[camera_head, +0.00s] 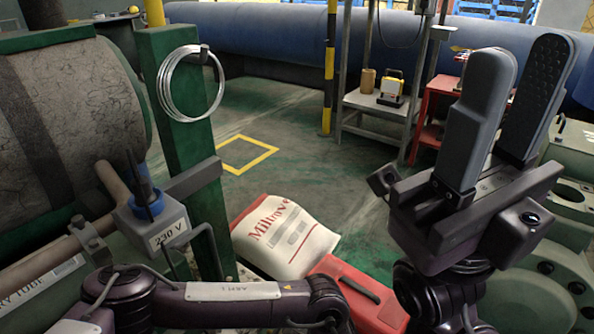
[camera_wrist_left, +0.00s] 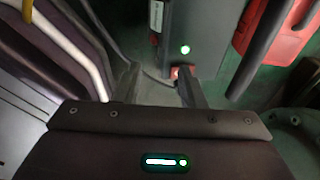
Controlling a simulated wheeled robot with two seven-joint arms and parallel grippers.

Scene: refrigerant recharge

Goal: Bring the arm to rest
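My right gripper (camera_head: 524,62) is raised in the right part of the head view, fingers pointing up. A gap shows between its dark finger pads, and nothing is held there. My left arm (camera_head: 230,291), labelled as an arm, crosses the bottom left of the head view; its gripper is not visible there. In the left wrist view my left gripper (camera_wrist_left: 158,75) has its two fingers spread apart, with nothing seen between them. A grey housing with a green light (camera_wrist_left: 185,49) lies beyond the fingertips. A small red part (camera_wrist_left: 181,71) is close to the right fingertip; contact cannot be told.
A grey 230 V box (camera_head: 157,229) and a green post (camera_head: 176,120) with a wire coil (camera_head: 164,88) stand at left. A white-and-red bag (camera_head: 287,238) lies near a red case (camera_head: 352,296). Flanged green machinery (camera_head: 555,285) is at right.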

